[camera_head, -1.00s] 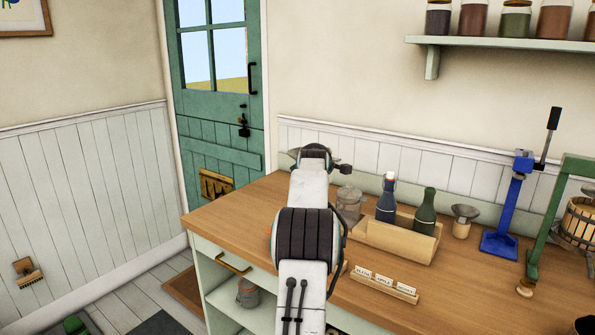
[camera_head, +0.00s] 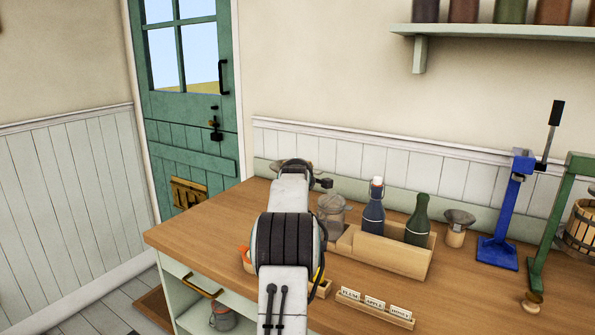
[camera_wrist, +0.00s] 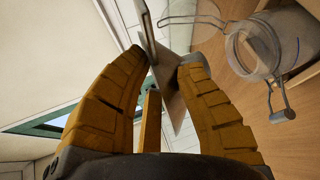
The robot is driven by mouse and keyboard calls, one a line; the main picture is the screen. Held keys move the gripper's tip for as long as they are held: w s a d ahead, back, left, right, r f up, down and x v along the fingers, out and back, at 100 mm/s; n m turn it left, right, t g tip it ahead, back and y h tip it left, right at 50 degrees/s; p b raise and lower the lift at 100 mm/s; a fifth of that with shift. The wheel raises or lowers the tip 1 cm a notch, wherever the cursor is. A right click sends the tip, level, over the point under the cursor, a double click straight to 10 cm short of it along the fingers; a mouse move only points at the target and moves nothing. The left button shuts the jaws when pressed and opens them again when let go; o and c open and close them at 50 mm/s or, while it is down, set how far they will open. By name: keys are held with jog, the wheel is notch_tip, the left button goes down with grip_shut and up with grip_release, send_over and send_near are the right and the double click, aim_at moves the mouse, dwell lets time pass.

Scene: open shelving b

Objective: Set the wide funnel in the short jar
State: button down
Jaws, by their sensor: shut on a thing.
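My gripper (camera_wrist: 165,72) is shut on a thin grey metal piece, taken to be the wide funnel (camera_wrist: 172,95), seen nearly edge-on between its yellow fingers in the wrist view. In the head view my arm hides most of the gripper; a grey edge of the funnel (camera_head: 277,167) shows beside it, above the counter. The short jar (camera_head: 333,217) is clear glass, stands upright just right of my arm, and has a wire clip. In the wrist view the jar (camera_wrist: 262,45) is at upper right with its lid swung open, apart from the funnel.
A wooden crate (camera_head: 372,254) with two dark bottles (camera_head: 374,210) (camera_head: 419,222) stands right of the jar. Another grey funnel (camera_head: 459,217) sits on a small wooden stand. A label holder (camera_head: 374,308) lies in front. A blue press (camera_head: 507,210) stands farther right. The counter's left end (camera_head: 205,235) is clear.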

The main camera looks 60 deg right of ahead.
jog(key=shift+f, duration=0.2)
jog(key=shift+f+b, duration=1.15)
jog(key=shift+f, duration=0.75)
jog(key=shift+s+a+b, duration=0.15)
jog(key=shift+s+b, duration=0.05)
jog(key=shift+b, duration=0.25)
jog(key=shift+f+b, duration=1.6)
jog(key=shift+f, duration=0.15)
dwell(2.6)
jog(key=c, duration=1.2)
grip_release()
jog(key=shift+a, duration=0.1)
jog(key=shift+c, duration=0.2)
jog(key=shift+o, duration=0.2)
